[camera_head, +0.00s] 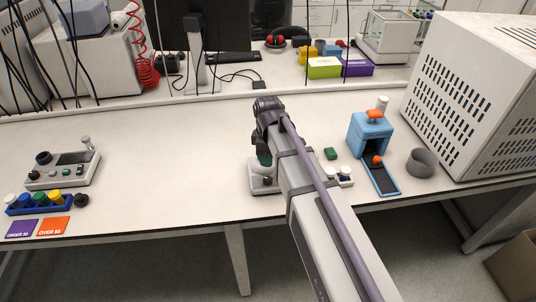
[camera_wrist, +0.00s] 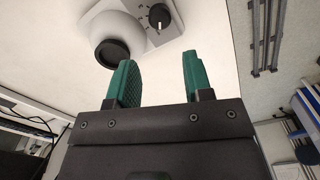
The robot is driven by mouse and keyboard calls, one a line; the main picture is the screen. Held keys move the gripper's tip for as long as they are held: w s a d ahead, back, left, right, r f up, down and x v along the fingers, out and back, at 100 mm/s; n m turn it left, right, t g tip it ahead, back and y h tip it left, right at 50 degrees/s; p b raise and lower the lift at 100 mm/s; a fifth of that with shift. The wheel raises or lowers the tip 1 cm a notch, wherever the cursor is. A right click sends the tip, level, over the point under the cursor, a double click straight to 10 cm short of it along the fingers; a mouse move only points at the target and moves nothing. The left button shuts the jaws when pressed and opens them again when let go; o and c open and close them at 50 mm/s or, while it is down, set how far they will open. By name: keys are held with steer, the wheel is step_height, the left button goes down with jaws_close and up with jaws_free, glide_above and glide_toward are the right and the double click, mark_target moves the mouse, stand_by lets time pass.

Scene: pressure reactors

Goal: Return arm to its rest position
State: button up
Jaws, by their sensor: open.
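My arm reaches from the bottom of the head view out over the table (camera_head: 190,140). My gripper (camera_head: 264,155) hangs at its far end, pointing down above a small white device (camera_head: 258,188) that the arm partly hides. In the wrist view my gripper (camera_wrist: 157,82) has its two green fingers wide apart with nothing between them. A white device with a round dark-capped part (camera_wrist: 112,53) and a black dial (camera_wrist: 160,17) lies beyond the fingers. I cannot tell whether the fingertips touch it.
A blue dispenser-like unit (camera_head: 371,132), a grey cup (camera_head: 421,163) and a large vented white box (camera_head: 480,85) stand to the right. A control box (camera_head: 62,169) and a blue rack with coloured caps (camera_head: 38,207) sit at left. The table between is clear.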

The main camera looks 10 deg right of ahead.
steer(key=s+d+m, duration=0.4)
steer(key=s+m, duration=0.9)
steer(key=s, duration=0.2)
steer(key=shift+s+d, duration=0.15)
